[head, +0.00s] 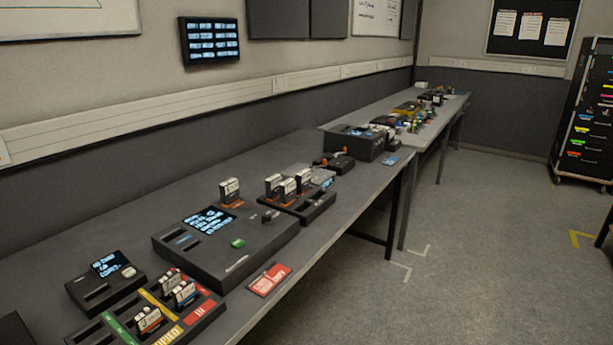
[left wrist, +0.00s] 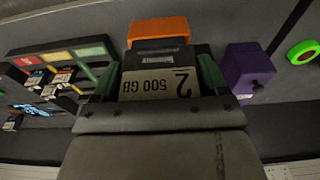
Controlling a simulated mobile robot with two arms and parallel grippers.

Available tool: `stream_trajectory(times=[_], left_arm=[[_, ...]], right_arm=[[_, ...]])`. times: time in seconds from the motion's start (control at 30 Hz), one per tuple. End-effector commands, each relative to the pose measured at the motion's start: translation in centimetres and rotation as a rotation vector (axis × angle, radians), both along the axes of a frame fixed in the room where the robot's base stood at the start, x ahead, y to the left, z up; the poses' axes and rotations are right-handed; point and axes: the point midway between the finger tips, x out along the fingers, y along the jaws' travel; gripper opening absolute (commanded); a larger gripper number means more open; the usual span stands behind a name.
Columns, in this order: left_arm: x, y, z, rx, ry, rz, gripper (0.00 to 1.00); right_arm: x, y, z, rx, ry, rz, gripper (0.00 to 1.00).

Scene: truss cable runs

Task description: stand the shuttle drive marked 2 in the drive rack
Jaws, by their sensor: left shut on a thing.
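My left gripper (left wrist: 158,78) is shut on the shuttle drive marked 2 (left wrist: 158,84) in the left wrist view. The drive's pale label reads 2 and 500 GB, upside down in the picture, and its far end is orange. Green-edged fingers lie on both sides of it. In the head view a dark slotted rack (head: 312,209), which looks like the drive rack, holds several upright drives (head: 288,189) with orange feet. Neither gripper shows in the head view.
A copier-like console (head: 265,243) with one upright drive (head: 229,191) stands left of the rack. A coloured-strip tray (head: 205,324) holds several drives at the front, near a small screen box (head: 106,282). The wrist view shows a purple box (left wrist: 247,70) and green ring (left wrist: 303,52).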

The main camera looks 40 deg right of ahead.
Motion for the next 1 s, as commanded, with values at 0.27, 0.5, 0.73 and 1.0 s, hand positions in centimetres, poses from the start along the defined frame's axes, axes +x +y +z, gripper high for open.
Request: stream_trajectory(times=[0.27,0.5,0.73,1.0], left_arm=[[-2.4,1.2,-4.9,0.003,0.005,-0.044,0.41],[-5.5,2.5,-11.1,0.003,0.008,-0.106,0.41],[-8.8,3.9,-17.8,0.002,0.008,-0.172,0.41],[-11.9,5.3,-24.1,0.002,0.008,-0.233,0.41]], right_arm=[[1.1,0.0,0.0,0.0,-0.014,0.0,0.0],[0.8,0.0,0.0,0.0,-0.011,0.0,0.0],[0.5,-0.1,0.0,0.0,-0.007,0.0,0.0],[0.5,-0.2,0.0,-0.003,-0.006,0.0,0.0]])
